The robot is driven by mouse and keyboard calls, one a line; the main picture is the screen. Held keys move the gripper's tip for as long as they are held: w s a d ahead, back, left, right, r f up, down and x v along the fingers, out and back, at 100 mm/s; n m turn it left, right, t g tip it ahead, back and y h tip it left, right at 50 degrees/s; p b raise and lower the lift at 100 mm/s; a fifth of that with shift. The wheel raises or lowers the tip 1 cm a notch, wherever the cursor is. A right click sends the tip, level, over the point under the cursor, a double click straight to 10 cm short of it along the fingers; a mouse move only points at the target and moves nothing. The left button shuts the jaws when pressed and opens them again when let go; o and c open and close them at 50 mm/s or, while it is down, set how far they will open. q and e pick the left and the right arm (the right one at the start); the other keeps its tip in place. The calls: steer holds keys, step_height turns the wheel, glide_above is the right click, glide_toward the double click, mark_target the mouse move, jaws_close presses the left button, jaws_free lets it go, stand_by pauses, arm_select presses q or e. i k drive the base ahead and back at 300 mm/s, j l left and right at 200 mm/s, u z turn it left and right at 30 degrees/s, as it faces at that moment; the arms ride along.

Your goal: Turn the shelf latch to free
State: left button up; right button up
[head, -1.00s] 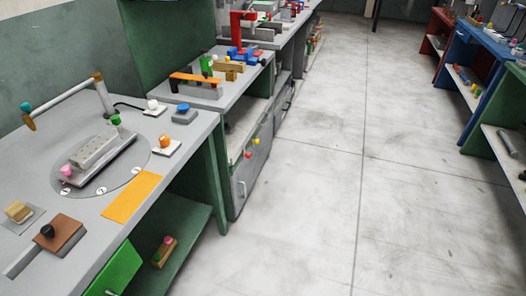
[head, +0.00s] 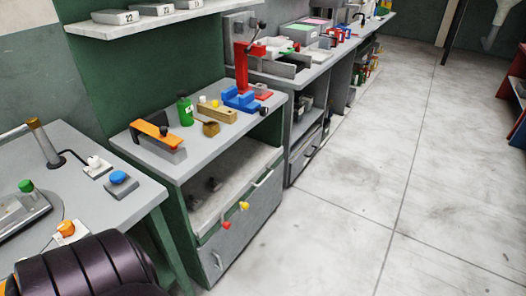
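A grey workbench (head: 150,172) with an open shelf bay stands left of centre in the head view. Its pale shelf (head: 212,207) has a thin bar handle (head: 262,178) at the front edge. A red knob (head: 226,225) and a yellow knob (head: 243,206) stick out at the shelf's front, above a grey cabinet door (head: 240,240). I cannot tell which of these is the shelf latch or how it is turned. A dark ribbed part, apparently of my arm, fills the bottom left. Neither gripper shows.
On the bench top stand an orange-topped block (head: 155,135), a green bottle (head: 185,110), a blue fixture (head: 240,98) and a red press (head: 243,65). A nearer bench (head: 140,196) is at left. The floor (head: 340,230) at right is clear.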

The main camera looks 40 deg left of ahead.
mark_target(226, 225)
steer(key=i+u, duration=0.3)
steer(key=i, duration=0.15)
steer(key=i+l+u, duration=0.65)
steer(key=i, duration=0.2)
steer(key=j, duration=0.1)
